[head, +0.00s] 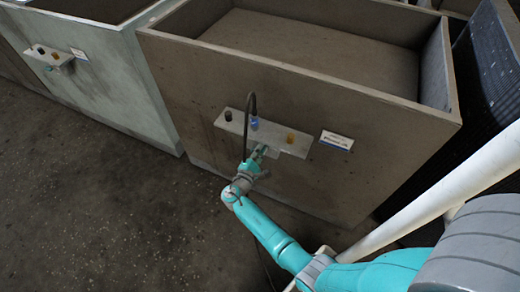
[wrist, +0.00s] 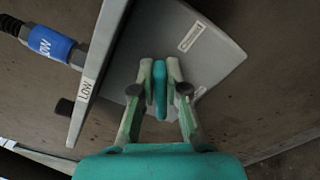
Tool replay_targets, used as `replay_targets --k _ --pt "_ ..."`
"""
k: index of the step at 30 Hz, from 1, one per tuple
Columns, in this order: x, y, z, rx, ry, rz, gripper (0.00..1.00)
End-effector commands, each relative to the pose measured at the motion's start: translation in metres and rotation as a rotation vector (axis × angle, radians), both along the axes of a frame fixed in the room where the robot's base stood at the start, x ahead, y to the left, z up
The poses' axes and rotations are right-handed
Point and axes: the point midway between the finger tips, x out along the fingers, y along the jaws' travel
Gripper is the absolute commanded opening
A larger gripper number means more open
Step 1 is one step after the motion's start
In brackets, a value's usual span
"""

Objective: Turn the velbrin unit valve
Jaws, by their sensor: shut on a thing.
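My gripper (wrist: 160,72) is shut on a teal valve handle (wrist: 160,92), a narrow upright bar between the two fingers. Behind it is a grey plate (wrist: 215,50) with small white labels too small to read. In the head view my gripper (head: 258,153) is at the front of the brown housing (head: 190,75), just under its grey shelf (head: 230,127). The handle is hidden by my gripper there. A white name label (head: 337,140) is on the housing to the right; I cannot read its name.
A pale green housing (head: 110,85) stands left. The floor (head: 110,210) there is clear.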

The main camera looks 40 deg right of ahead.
Motion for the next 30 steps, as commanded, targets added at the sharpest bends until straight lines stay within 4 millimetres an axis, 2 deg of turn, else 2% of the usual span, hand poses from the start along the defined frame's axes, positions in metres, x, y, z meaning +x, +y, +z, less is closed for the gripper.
replay_targets --k 15,30 --pt "-0.0028 -0.0008 -0.0073 0.149 -0.409 0.000 0.00" --pt "-0.0032 -0.0008 -0.0103 0.206 -0.565 0.000 0.00"
